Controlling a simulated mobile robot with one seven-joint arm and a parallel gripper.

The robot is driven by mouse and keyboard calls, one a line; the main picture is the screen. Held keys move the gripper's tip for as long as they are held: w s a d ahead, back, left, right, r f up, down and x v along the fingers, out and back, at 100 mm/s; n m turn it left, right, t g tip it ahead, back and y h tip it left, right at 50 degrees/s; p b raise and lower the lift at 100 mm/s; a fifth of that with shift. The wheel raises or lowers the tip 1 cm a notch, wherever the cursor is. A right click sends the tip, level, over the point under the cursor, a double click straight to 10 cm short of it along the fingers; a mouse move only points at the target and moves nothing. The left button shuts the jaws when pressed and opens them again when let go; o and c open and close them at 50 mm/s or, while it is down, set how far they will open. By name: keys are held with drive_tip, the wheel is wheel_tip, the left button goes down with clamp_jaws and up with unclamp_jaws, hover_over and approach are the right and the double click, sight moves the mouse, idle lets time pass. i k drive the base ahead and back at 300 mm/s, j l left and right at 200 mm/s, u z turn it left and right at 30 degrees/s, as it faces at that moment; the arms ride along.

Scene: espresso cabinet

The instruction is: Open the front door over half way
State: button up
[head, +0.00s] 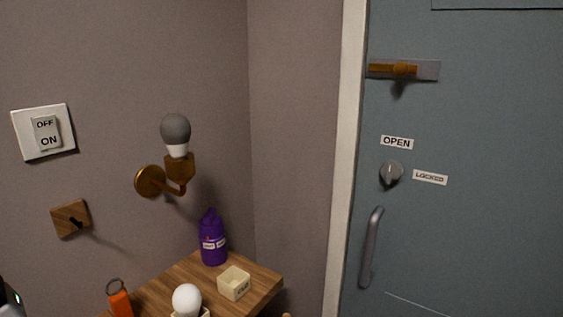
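The blue-grey front door (480,225) fills the right side and looks closed against its pale frame (345,160). A brass slide bolt (393,69) sits on a grey plate high on the door, with its bar at the left end by the frame. Below it is a grey turn knob (391,173), between an OPEN label (397,142) above and a LOCKED label (430,177) to its right. I cannot tell which label the knob points to. A grey vertical pull handle (370,248) is lower down. My gripper is not in view.
A wooden shelf (262,291) in the corner carries a purple bottle (213,243), a small cream box (234,283), a white bulb (187,299) and an orange item (120,303). A wall lamp (177,165) and an ON/OFF switch (45,132) are on the left wall.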

sight(472, 225)
drive_tip(key=z, duration=1.25)
